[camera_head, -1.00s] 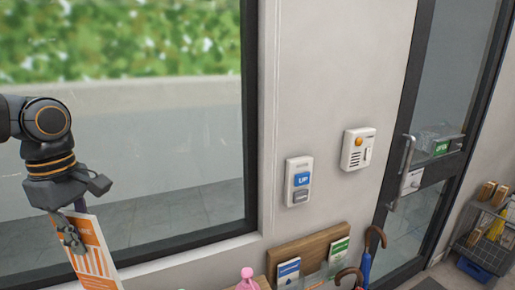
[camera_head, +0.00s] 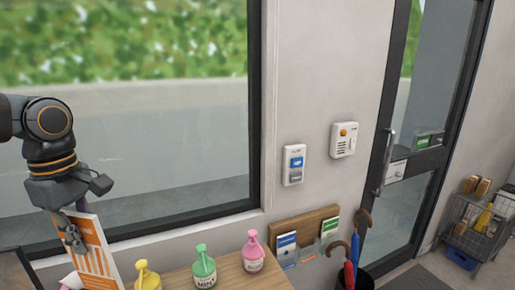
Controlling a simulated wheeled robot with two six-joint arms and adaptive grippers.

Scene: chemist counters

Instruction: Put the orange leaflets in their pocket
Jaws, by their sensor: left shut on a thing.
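My left gripper (camera_head: 74,238) is shut on the orange leaflets (camera_head: 97,252), white with orange print, and holds them upright at the lower left, in front of the window. A wooden leaflet rack (camera_head: 306,222) is on the wall at the lower middle, well to the right of the gripper. It holds blue leaflets (camera_head: 287,246) on its left and green leaflets (camera_head: 330,228) on its right. Between them a clear pocket (camera_head: 308,254) seems empty. My right gripper is not in view.
Yellow (camera_head: 148,279), green (camera_head: 204,270) and pink (camera_head: 253,254) pump bottles stand on a wooden counter (camera_head: 232,277) between gripper and rack. Umbrellas (camera_head: 350,272) stand in a dark bin right of the rack. A door and a wire basket (camera_head: 480,232) are farther right.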

